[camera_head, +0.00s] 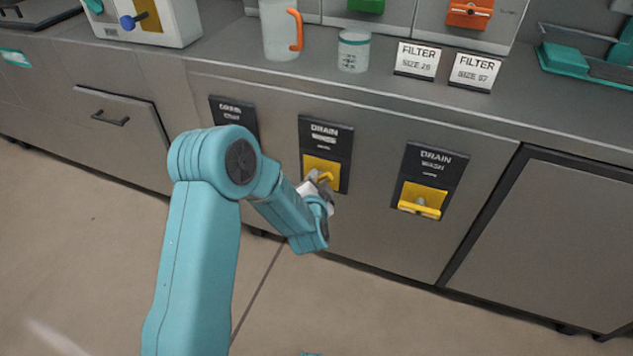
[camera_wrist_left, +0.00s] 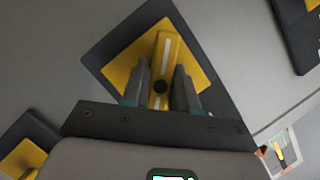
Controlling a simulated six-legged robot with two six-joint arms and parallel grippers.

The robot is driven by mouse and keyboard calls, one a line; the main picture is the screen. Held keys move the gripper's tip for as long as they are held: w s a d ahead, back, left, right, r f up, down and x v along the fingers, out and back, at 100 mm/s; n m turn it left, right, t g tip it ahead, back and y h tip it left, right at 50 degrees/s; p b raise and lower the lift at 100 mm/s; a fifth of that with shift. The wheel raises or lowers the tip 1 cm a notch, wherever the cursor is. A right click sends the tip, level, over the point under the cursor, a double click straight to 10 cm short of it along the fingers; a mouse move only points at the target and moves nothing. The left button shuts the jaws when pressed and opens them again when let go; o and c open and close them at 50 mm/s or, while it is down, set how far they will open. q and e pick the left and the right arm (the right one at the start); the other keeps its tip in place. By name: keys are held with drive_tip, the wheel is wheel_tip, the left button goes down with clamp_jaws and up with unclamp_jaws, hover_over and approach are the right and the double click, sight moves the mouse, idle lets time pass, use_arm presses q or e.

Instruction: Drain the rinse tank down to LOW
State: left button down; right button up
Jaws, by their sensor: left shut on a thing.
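The middle drain valve has a black plate (camera_head: 330,135) marked DRAIN, its second line too blurred to read surely. Its yellow handle (camera_head: 325,177) is partly hidden by my left gripper (camera_head: 320,186). In the left wrist view, the handle (camera_wrist_left: 167,48) stands between the fingers of my left gripper (camera_wrist_left: 161,75), which is shut on it. The right-hand drain valve (camera_head: 437,160) reads DRAIN WASH and has its own yellow handle (camera_head: 420,208). The left-hand drain plate (camera_head: 233,112) is partly hidden behind my arm. No tank level shows.
The steel counter (camera_head: 215,60) runs above the valves. The floor (camera_head: 90,235) in front looks clear.

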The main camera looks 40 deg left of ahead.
use_arm(q)
drive_tip(key=m+y+b, duration=0.1)
drive_tip(key=m+y, duration=0.1)
drive_tip(key=m, duration=0.1)
drive_tip(key=shift+f+m+b, duration=0.15)
drive_tip(key=shift+m+b, duration=0.15)
drive_tip(key=shift+b, duration=0.1)
drive_tip(key=shift+m+t+y+b, duration=0.5)
drive_tip(key=shift+m+t+b, duration=0.2)
drive_tip(key=shift+m, duration=0.7)
drive_tip(key=c, duration=1)
unclamp_jaws()
drive_tip(key=shift+r, duration=0.2)
drive_tip(key=shift+o, duration=0.2)
